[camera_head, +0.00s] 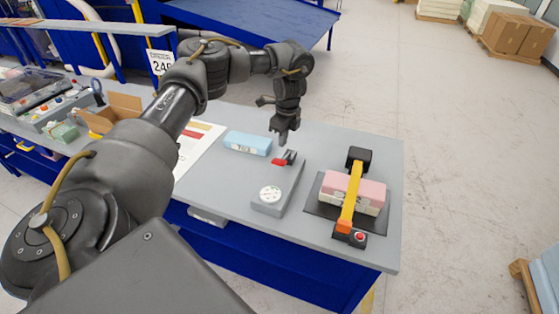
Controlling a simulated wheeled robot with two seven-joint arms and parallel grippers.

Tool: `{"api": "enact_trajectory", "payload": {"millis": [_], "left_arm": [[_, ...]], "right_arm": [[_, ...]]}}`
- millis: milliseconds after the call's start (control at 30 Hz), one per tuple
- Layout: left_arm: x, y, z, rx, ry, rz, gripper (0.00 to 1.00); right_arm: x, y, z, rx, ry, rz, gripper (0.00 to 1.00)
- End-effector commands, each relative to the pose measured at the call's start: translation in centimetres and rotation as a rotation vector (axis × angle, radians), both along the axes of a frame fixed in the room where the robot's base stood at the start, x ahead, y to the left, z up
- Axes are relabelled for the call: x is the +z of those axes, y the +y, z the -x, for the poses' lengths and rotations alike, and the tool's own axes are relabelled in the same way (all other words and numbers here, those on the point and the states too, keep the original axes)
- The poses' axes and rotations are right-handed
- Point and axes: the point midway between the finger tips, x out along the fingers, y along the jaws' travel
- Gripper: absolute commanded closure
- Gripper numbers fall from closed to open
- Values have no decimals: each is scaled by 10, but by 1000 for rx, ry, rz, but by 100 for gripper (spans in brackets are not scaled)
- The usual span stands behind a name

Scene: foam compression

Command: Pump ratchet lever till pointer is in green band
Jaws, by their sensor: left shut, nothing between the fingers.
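The ratchet lever (288,158), dark with a red part, sits at the far end of a grey base unit (292,189) on the table. A round white gauge dial (270,194) is at the near end of that unit; its pointer and green band are too small to read. My right gripper is not in view.
A light blue block (247,143) lies left of the lever. A printed sheet (200,143), a cardboard box (118,108) and a parts tray (60,112) are further left. The grey tabletop (385,150) is bare at its far right corner.

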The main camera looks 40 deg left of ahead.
Motion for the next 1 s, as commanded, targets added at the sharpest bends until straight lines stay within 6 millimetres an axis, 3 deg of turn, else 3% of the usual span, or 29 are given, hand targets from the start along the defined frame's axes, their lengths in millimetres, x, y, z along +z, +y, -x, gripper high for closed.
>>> {"api": "enact_trajectory", "payload": {"millis": [233, 500, 600, 1000], "left_arm": [[-14, 2, 1, 0, 2, 1, 100], [-49, 5, 2, 2, 3, 0, 100], [-62, 6, 1, 0, 0, 0, 100], [-71, 8, 2, 0, 0, 0, 100]], "right_arm": [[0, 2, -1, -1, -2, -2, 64], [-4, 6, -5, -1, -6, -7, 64], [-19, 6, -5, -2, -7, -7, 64], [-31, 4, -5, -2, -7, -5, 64]]}}
